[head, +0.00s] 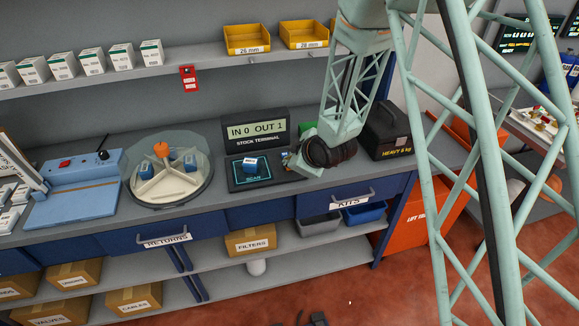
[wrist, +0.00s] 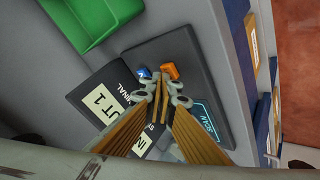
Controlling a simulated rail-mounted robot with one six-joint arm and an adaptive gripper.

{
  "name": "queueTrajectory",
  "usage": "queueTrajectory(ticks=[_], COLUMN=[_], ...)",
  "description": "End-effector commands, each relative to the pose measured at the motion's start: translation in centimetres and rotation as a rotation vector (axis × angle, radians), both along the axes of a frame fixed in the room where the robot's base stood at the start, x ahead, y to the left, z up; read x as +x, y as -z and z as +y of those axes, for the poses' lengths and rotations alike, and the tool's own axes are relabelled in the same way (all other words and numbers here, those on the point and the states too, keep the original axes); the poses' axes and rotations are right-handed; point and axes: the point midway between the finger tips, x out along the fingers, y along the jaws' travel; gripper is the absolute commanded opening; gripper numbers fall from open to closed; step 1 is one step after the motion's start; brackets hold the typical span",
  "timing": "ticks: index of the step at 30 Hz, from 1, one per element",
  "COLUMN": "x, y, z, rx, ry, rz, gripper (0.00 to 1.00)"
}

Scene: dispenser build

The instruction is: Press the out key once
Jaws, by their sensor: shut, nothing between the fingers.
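The stock terminal (head: 256,132) stands on the counter in the head view, its display reading IN 0 OUT 1. Its dark base bears a lit SCAN pad (head: 263,176) with a small blue box (head: 249,165) on it. In the wrist view a blue key (wrist: 144,73) and an orange key (wrist: 170,71) sit side by side on the base. Their labels are too small to read. My gripper (wrist: 160,88) is shut and empty, its tips just short of the keys in the picture. Contact cannot be told. In the head view my gripper (head: 290,160) is at the base's right side.
A turntable (head: 140,195) with blue boxes stands left of the terminal. A black HEAVY case (head: 386,130) stands to the right. A green bin (wrist: 82,20) lies close by in the wrist view. The shelf above holds yellow bins (head: 247,39) and white boxes.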

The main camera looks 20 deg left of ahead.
Motion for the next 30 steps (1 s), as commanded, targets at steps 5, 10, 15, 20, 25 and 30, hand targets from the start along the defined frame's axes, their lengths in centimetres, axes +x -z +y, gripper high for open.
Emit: queueTrajectory(ticks=[5,10,15,20,25,30], x=[0.0,0.0,0.0,0.0,0.0,0.0], y=[-0.7,-1.2,-1.3,-1.3,-1.4,-2.1], z=[0.0,0.0,0.0,0.0,0.0,0.0], rx=[0.000,-0.001,-0.001,0.000,-0.001,0.000], ry=[0.000,0.001,0.000,0.000,-0.001,-0.001], rz=[0.000,0.000,0.001,0.000,-0.001,-0.001], gripper=[0.00,0.00,0.00,0.00,0.00,0.00])
